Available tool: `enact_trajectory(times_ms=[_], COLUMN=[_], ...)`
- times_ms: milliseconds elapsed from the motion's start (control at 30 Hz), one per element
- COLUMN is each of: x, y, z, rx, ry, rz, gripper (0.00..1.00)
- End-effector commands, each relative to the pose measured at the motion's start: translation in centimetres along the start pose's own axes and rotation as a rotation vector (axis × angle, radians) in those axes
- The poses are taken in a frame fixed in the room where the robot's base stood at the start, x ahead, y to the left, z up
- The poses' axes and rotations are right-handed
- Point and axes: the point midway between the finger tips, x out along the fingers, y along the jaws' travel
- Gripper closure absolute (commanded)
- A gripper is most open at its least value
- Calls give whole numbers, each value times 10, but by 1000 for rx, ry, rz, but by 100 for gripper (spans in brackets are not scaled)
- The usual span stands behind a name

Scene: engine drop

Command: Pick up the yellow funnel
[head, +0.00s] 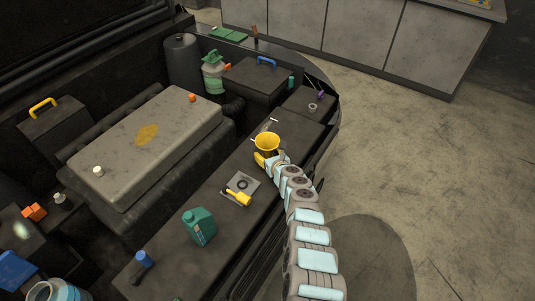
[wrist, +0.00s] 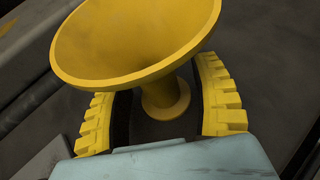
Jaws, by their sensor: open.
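The yellow funnel (head: 267,142) stands upright on the dark ledge in the head view, its wide mouth facing up. It fills the top of the wrist view (wrist: 140,40), where its narrow neck and round foot (wrist: 165,100) show below the cone. My gripper (wrist: 160,95) has its two yellow ribbed fingers spread, one on each side of the funnel's neck. In the head view my gripper (head: 265,158) is at the near side of the funnel, partly hidden by my arm. I cannot tell whether either finger touches the funnel.
A grey tray (head: 252,182) with a yellow tool (head: 238,197) lies on the ledge nearer the front. A green jug (head: 199,226) and a blue-capped item (head: 142,262) stand further along. The grey engine cover (head: 160,150) is to the left. The ledge beyond the funnel is mostly clear.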

Motion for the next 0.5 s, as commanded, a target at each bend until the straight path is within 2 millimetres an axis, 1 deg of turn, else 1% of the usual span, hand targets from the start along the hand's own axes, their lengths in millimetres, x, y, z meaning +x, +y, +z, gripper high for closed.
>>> enact_trajectory(times_ms=[100, 133, 333, 500], x=[0, 0, 0, 0], y=[0, 0, 0, 0], z=[0, 0, 0, 0], rx=[0, 0, 0, -1], ry=[0, 0, 0, 0], rz=[0, 0, 0, 0], gripper=[36, 42, 100, 100])
